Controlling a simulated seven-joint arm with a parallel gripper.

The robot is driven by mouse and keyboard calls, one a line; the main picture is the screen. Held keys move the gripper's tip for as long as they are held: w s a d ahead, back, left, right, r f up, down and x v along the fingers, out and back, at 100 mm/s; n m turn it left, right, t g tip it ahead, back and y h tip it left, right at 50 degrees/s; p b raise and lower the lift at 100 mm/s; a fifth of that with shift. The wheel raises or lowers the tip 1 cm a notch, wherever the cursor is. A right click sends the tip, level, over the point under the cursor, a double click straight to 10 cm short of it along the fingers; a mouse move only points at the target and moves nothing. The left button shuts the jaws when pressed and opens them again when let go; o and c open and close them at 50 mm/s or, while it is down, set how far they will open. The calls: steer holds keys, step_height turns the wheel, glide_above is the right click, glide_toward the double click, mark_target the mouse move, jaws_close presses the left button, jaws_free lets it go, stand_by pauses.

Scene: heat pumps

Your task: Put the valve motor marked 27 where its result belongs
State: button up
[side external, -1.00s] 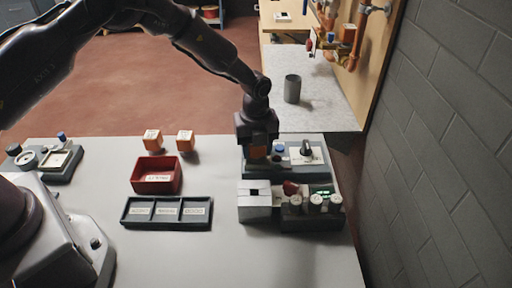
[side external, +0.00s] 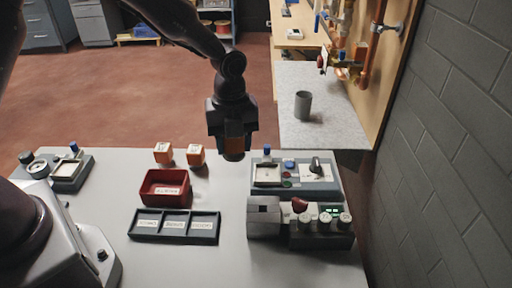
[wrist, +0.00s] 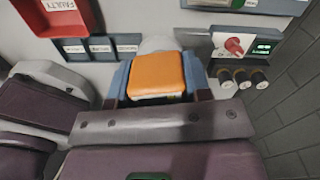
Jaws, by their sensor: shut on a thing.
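My gripper (side external: 234,154) is shut on an orange valve motor (wrist: 156,75) and holds it in the air, left of the test unit. In the side view the fingers mostly cover this motor, and I cannot read its mark. Two more orange valve motors with white tops, (side external: 162,153) and (side external: 196,154), stand on the table behind the red bin. The red bin (side external: 149,197) is labelled FAULTY in the wrist view (wrist: 86,17) and looks empty. In front of it lies a dark tray (side external: 175,239) with three labelled compartments, which look empty.
The grey test unit (side external: 328,186) has a dial and a shallow recess. In front of it stand a grey block (side external: 263,222) and a box with a red knob (side external: 299,205), a green display and several round caps. A grey cup (side external: 303,105) stands on the side bench.

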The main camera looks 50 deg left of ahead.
steer(key=s+r, duration=0.2)
steer(key=s, duration=0.2)
steer(key=m, duration=0.5)
glide_above(202, 226)
step_height(202, 226, down, 10)
steer(key=shift+r, duration=0.1)
steer(key=shift+f, duration=1.5)
steer(key=shift+f, duration=1.2)
steer(key=o, duration=1.2)
step_height(202, 226, up, 13)
